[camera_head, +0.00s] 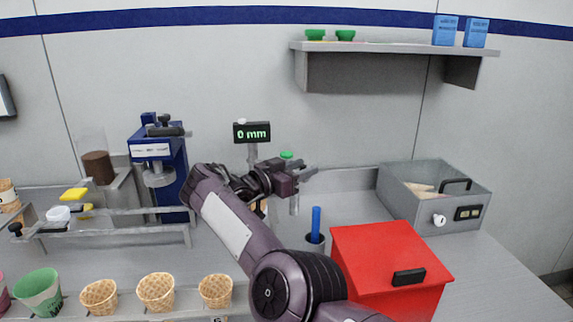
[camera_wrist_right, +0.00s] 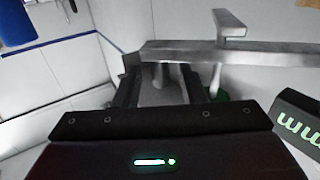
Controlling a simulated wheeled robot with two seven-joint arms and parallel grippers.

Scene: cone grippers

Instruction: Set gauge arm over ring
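The gauge with its dark "0 mm" display (camera_head: 252,132) stands at the middle back of the bench; part of the display shows in the right wrist view (camera_wrist_right: 298,122). The grey gauge arm (camera_wrist_right: 230,52) runs across the right wrist view, just beyond my fingertips, with a T-shaped end. My right gripper (camera_head: 297,172) is at this arm in the head view. In the right wrist view its dark fingers (camera_wrist_right: 162,85) stand apart with grey between them; whether they clamp the gauge arm is unclear. I cannot make out the ring. My left gripper is not in view.
A red box (camera_head: 378,258) and a grey bin (camera_head: 400,203) stand to the right. A blue stick (camera_head: 316,222) stands upright in a holder. A blue press (camera_head: 160,160) is at the left back. Waffle cones (camera_head: 156,292) line the front. A wall shelf (camera_head: 390,48) hangs above.

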